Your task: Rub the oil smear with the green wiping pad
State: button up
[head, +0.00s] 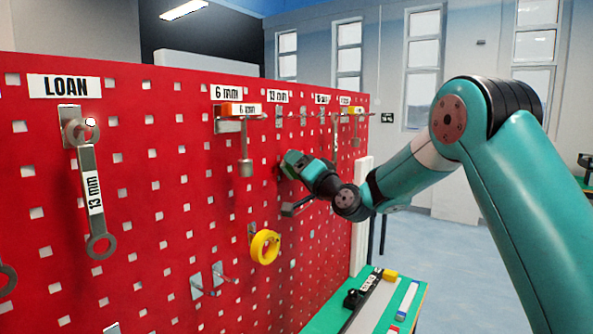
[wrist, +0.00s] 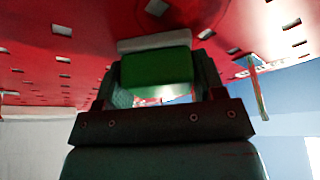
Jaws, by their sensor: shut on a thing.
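My gripper (head: 300,168) is stretched out to the red pegboard, right of the middle in the head view. It is shut on the green wiping pad (wrist: 155,68), which sits between the two fingers in the wrist view. The pad has a green block body and a pale grey strip (wrist: 153,42) on its far side, close against the red board. The pad also shows as a small green shape in the head view (head: 292,160). I cannot tell whether it touches the board.
The red pegboard (head: 150,250) carries labelled hooks. A 13 mm spanner (head: 90,185) hangs under LOAN, a tool (head: 245,150) under 6 mm. A yellow tape roll (head: 264,247) hangs below my gripper. A green-topped bench (head: 330,318) with small items stands lower right.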

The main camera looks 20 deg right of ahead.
jog(key=shift+f, duration=0.1)
jog(key=shift+s+a, duration=0.75)
jog(key=shift+a, duration=0.3)
jog(key=shift+s+a, duration=0.7)
jog(key=shift+a, duration=0.3)
jog(key=shift+s+a, duration=0.75)
jog(key=shift+a, duration=0.3)
jog(key=shift+s+d+f+b, duration=0.1)
jog(key=shift+s+d+b, duration=0.1)
jog(key=shift+b, duration=0.15)
jog(key=b, duration=0.5)
send_near(271, 167)
jog(key=shift+w+d+r, duration=0.35)
jog(key=shift+r, duration=0.2)
jog(key=shift+w+d+r, duration=0.3)
jog(key=shift+r, duration=0.25)
